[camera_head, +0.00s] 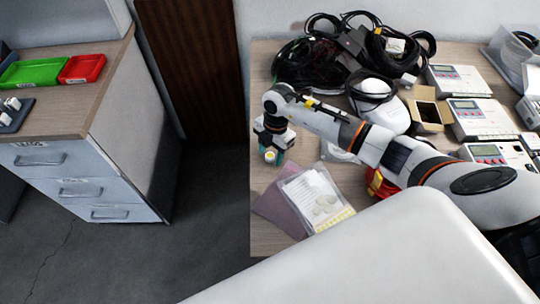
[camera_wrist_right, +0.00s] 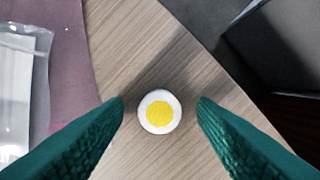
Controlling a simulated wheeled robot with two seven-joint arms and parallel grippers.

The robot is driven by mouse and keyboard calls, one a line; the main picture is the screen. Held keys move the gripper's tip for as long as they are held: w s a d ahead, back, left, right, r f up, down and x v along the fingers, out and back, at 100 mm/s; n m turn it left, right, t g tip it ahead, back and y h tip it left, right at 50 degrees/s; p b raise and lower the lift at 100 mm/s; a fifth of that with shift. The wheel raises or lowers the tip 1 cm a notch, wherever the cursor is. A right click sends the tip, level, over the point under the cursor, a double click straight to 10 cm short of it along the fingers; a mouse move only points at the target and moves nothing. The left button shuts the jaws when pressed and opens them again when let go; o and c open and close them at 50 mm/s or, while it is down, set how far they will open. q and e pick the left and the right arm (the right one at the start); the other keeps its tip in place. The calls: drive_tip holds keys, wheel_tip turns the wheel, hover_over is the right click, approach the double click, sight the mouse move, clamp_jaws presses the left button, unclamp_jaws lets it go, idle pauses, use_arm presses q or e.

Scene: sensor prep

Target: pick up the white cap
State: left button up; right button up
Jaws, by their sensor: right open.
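The white cap (camera_wrist_right: 146,103) is a small round disc with a yellow centre. In the right wrist view it lies on the wooden table, between my right gripper's two green fingers (camera_wrist_right: 160,104) and apart from both. In the head view the cap (camera_head: 270,157) shows near the left edge of the table, just below my right gripper (camera_head: 274,150). My right gripper is open and points down over the cap, empty. My left gripper is not in these views.
A purple sheet (camera_head: 275,209) and a clear bag (camera_head: 318,200) lie near the cap. Black cables (camera_head: 305,62), an open box (camera_head: 428,110) and several devices (camera_head: 480,118) fill the back and right of the table (camera_head: 262,235). A drawer cabinet (camera_head: 85,165) stands left across a floor gap.

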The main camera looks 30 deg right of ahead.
drive_tip(key=shift+c, duration=0.3)
drive_tip(key=c, duration=1)
drive_tip(key=shift+o, duration=0.2)
drive_tip(key=shift+r, duration=0.1)
